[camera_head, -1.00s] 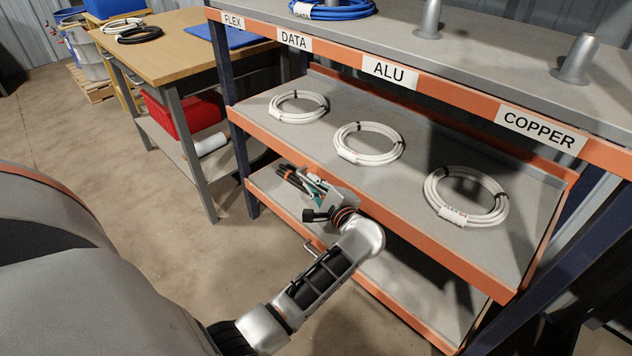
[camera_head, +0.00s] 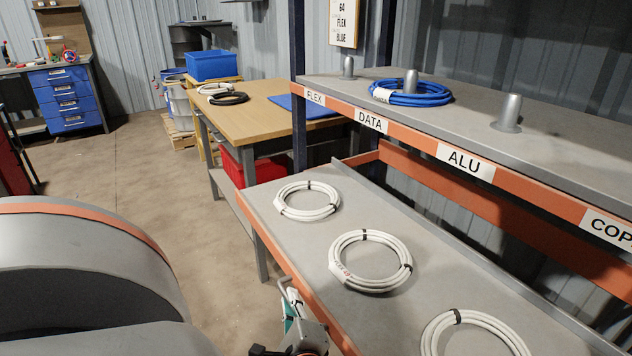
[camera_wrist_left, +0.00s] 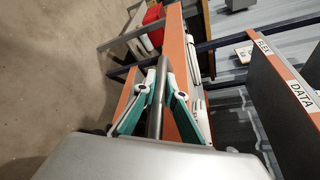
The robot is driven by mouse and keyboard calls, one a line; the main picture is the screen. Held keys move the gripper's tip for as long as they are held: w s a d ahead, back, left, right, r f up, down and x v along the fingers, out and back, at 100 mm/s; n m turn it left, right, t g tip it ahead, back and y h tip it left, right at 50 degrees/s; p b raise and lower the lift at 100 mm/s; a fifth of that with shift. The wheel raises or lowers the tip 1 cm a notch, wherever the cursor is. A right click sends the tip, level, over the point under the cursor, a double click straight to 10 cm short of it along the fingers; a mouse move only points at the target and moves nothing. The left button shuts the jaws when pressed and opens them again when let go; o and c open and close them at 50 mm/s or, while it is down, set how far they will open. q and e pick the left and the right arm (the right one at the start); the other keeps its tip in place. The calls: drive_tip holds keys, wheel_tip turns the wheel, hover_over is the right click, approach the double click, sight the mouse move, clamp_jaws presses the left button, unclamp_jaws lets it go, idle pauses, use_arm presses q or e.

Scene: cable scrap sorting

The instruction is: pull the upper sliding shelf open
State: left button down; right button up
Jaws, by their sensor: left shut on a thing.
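The upper sliding shelf (camera_head: 262,218) is a grey tray with an orange front edge and white cable coils on it. It stands out in front of the rack's dark post, and its raised back lip (camera_head: 420,218) shows apart from the rack's back. My left gripper (camera_head: 288,300), with teal fingers, is low at the shelf's front edge, partly cut off by the picture's bottom. In the left wrist view the gripper (camera_wrist_left: 158,84) is shut on a dark grey handle bar (camera_wrist_left: 157,100) beside the orange edge (camera_wrist_left: 177,52). My right gripper is not in view.
White coils (camera_head: 307,201) lie flat on the shelf. The fixed top board (camera_head: 560,140) carries labels, pegs and a blue coil (camera_head: 412,97). A wooden table (camera_head: 255,115) stands beyond the shelf's left end. The floor (camera_head: 130,185) at left is clear.

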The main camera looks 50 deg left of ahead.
use_arm(q)
drive_tip(key=shift+s, duration=1.75)
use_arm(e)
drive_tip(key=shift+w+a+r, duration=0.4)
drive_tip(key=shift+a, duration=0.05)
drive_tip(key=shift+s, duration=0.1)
use_arm(q)
drive_tip(key=c, duration=2.4)
unclamp_jaws()
drive_tip(key=shift+o, duration=0.2)
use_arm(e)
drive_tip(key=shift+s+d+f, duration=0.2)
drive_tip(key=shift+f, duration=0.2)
use_arm(q)
drive_tip(key=v, duration=0.7)
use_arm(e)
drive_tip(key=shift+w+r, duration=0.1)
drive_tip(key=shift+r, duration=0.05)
use_arm(q)
drive_tip(key=shift+s+d, duration=0.15)
